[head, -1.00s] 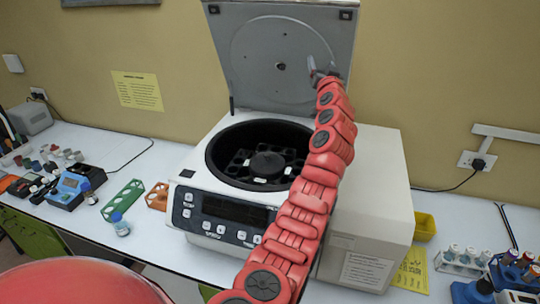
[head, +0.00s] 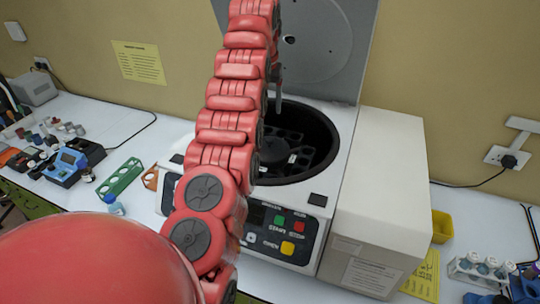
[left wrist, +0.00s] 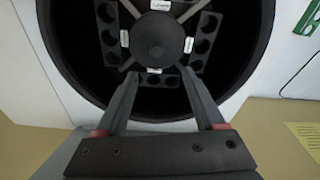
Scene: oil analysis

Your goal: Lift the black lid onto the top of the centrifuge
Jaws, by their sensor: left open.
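The centrifuge (head: 345,170) stands on the bench with its grey hinged lid (head: 325,50) raised upright behind it. Its round black chamber (head: 325,135) is open, with a black slotted rotor (head: 290,155) and central hub inside. I see no separate black lid. My left gripper (head: 277,80) is mostly hidden behind my red arm, in front of the raised lid and near the chamber's back. In the left wrist view, the gripper (left wrist: 162,82) is open and empty, its fingers pointing toward the rotor hub (left wrist: 156,38); the height above it is unclear. My right gripper is not in view.
A green rack (head: 120,178) and a blue device (head: 72,160) are on the left of the bench. A yellow bin (head: 442,226) and a tube rack (head: 480,268) stand on the right. My arm covers the left of the chamber and part of the control panel.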

